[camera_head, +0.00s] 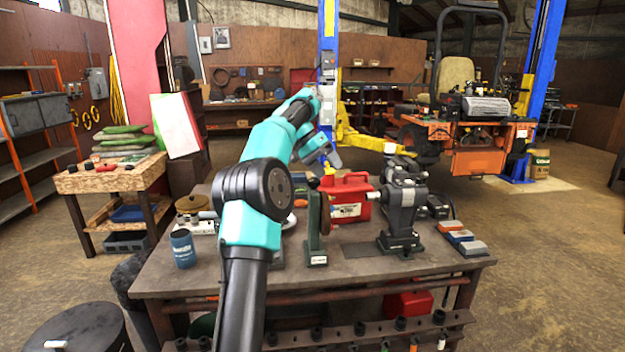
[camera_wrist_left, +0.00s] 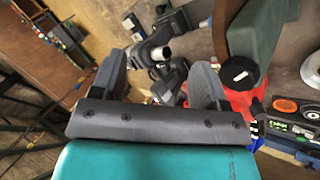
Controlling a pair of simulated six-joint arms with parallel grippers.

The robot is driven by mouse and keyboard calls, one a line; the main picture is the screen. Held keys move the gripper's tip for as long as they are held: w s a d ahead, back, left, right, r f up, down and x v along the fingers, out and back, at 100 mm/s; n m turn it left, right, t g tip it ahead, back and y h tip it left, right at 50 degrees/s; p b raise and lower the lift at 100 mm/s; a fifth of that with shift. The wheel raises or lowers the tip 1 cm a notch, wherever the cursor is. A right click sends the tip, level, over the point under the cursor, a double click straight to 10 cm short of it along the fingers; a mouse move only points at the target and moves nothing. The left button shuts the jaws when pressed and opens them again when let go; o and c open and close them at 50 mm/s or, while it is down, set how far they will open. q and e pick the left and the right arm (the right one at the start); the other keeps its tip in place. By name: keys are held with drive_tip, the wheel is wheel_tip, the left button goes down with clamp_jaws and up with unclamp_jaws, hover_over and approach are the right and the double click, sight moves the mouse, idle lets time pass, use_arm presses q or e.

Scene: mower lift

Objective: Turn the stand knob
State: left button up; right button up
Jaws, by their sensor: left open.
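My left gripper (camera_head: 328,163) is open above the back of the workbench (camera_head: 345,258). In the left wrist view its two fingers (camera_wrist_left: 160,75) are spread and nothing is held between them. A dark green stand (camera_head: 314,228) with a brown disc at its side stands upright on the bench, below the gripper. The green stand also shows at the top right of the left wrist view (camera_wrist_left: 262,35). A grey bench machine (camera_head: 402,212) with pale-ended side parts stands to its right. I cannot tell which part is the stand knob. My right gripper is out of view.
A red jerrycan (camera_head: 347,200) stands behind the green stand. A blue mug (camera_head: 183,248) is on the left of the bench, and sharpening blocks (camera_head: 461,237) lie on the right. The front middle of the bench top is mostly clear.

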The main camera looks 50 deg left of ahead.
sight(314, 180)
use_arm(q)
drive_tip(key=s+r+n+g+y, duration=0.1)
drive_tip(key=s+r+n+y, duration=0.2)
drive_tip(key=r+n+y, duration=0.5)
wheel_tip(314, 180, up, 3)
drive_tip(key=shift+s+a+f+n+y, duration=0.2)
drive_tip(key=shift+s+a+n+y, duration=0.15)
drive_tip(key=shift+y, duration=0.75)
drive_tip(key=shift+f, duration=0.1)
drive_tip(key=x, duration=1.7)
drive_tip(key=shift+s+d+f, duration=0.1)
drive_tip(key=shift+s+f, duration=0.2)
drive_tip(key=shift+c, duration=0.3)
drive_tip(key=c, duration=0.8)
drive_tip(key=shift+c, duration=0.2)
